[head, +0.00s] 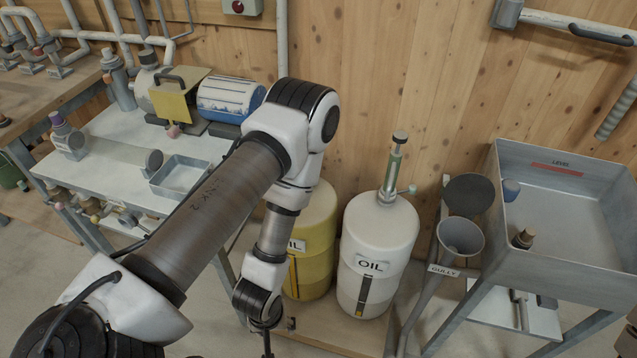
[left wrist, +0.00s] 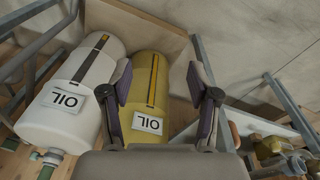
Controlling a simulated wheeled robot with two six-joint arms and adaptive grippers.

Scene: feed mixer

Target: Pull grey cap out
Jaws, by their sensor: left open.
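I cannot tell for sure which part is the grey cap. A grey-brown knob (head: 400,137) tops the green pump (head: 393,170) on the white oil drum (head: 378,235). My left gripper (head: 268,338) hangs low in front of the yellow oil drum (head: 318,225), well below and left of the knob. In the left wrist view its two fingers (left wrist: 160,75) are spread with nothing between them. Behind them are the yellow drum (left wrist: 155,85) and the white drum (left wrist: 85,85). My right gripper is not in view.
A workbench (head: 110,125) with a motor, a blue-and-white cylinder (head: 230,97) and a small tray (head: 180,175) stands at left. At right are a grey gully funnel (head: 461,240) and a deep grey metal tray (head: 575,200). A wooden wall is behind.

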